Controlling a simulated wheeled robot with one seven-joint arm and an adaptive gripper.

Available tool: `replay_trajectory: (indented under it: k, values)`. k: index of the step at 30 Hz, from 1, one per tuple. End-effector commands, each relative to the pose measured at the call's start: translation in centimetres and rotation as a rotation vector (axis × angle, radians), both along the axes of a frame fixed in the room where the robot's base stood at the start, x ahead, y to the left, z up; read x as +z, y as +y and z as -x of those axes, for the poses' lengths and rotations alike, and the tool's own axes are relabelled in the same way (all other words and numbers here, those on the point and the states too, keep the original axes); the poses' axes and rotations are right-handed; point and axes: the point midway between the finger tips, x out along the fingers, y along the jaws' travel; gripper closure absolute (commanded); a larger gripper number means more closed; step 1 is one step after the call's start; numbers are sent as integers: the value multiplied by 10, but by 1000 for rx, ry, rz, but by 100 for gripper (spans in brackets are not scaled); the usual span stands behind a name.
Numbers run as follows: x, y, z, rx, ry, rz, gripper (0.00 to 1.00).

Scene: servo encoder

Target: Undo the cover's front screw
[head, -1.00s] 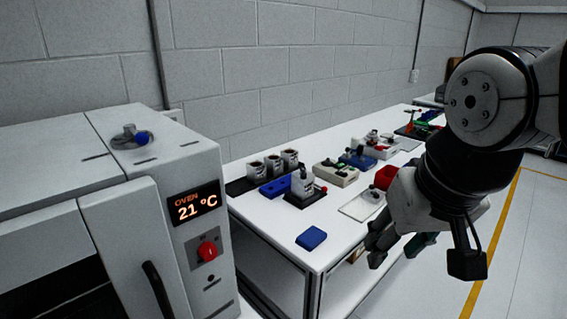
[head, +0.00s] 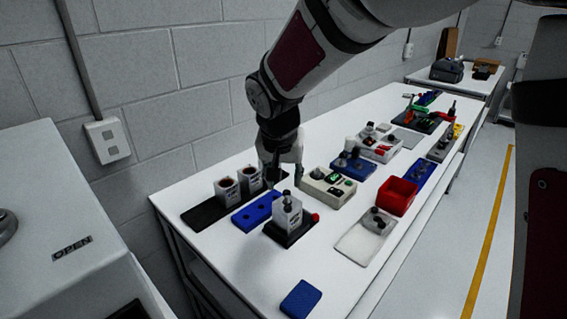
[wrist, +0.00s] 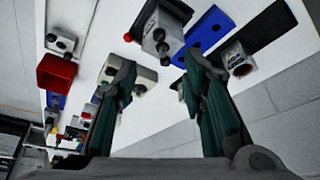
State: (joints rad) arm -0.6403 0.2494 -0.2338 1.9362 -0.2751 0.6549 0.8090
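A pale grey block on a black base (head: 279,236), with a dark knob on top and a red ball at its side, stands near the front of the bench. It looks like the servo unit, but I cannot make out a cover or its front screw. The block also shows at the top of the wrist view (wrist: 165,38). My gripper (head: 286,178) hangs behind the block, above the bench. In the wrist view its two green-padded fingers (wrist: 158,70) are spread wide with nothing between them.
A blue holed block (head: 257,210) and labelled cups (head: 227,191) stand left of the block. A beige box (head: 328,187) is behind right, close to the gripper. A red bin (head: 398,195) and white tray (head: 362,246) lie right. A blue pad (head: 301,298) is in front.

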Motion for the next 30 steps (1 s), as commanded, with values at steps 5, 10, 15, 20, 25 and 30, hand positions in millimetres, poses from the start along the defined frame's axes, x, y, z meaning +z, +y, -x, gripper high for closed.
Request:
replay_trajectory:
  k: [5,10,15,20,25,30]
  values:
    - [-27,-4,-10,-4,5,3,62]
    - [-59,-6,-23,-2,5,2,62]
    - [-88,-9,-35,-2,5,2,62]
    - [-108,-10,-43,-2,3,1,62]
    - [-118,-11,-48,-1,2,0,62]
    - [-120,-11,-49,-1,1,-1,62]
